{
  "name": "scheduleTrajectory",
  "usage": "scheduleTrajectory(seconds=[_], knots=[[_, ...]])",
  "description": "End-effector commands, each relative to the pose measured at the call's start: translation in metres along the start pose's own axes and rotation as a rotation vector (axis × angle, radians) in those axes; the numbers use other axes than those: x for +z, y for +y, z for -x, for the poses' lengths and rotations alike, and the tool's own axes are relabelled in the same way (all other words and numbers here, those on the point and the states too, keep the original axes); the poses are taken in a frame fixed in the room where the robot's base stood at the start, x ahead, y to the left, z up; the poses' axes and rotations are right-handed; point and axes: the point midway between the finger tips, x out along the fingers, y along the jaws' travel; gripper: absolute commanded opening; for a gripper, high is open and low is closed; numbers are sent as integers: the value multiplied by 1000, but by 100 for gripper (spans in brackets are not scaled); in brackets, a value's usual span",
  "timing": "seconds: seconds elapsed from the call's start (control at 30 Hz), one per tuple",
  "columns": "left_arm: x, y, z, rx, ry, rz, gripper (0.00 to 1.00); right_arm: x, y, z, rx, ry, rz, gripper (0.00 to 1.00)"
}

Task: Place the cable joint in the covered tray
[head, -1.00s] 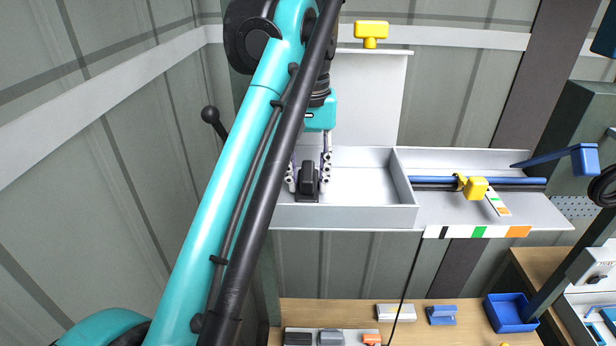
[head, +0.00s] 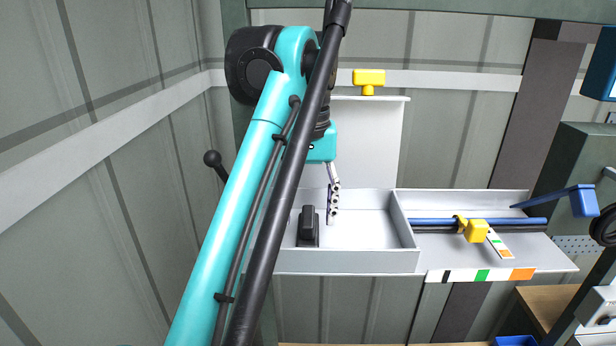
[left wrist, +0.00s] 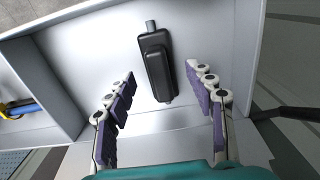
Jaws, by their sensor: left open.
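The black cable joint (head: 308,227) lies on the floor of the light grey tray (head: 345,262), in its left part, with the tray's lid raised behind. In the left wrist view the joint (left wrist: 154,62) lies beyond the fingertips, roughly between their lines, touching neither finger. My left gripper (left wrist: 165,85) is open and empty, its purple-padded fingers spread wide. In the head view one finger shows to the right of the joint; my arm hides part of the gripper and the tray's left end. My right gripper is not in view.
A yellow handle (head: 368,78) tops the raised lid. Right of the tray, a shelf carries a blue rod (head: 520,222) with a yellow clamp (head: 473,230). A blue lever (head: 560,197) juts out at right. The tray's right part is clear.

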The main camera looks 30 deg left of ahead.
Motion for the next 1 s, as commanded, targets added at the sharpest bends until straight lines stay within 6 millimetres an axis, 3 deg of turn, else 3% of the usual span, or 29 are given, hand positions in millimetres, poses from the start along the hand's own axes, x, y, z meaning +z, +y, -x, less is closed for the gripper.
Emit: scheduleTrajectory(seconds=[0.2,0.43,0.6,1.0], knots=[[-1,0,49,0,0,0,54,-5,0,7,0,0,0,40],[-1,0,87,0,0,0,54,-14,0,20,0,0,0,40],[0,0,97,0,0,0,54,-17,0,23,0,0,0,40],[0,0,96,0,0,0,54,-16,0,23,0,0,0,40]])
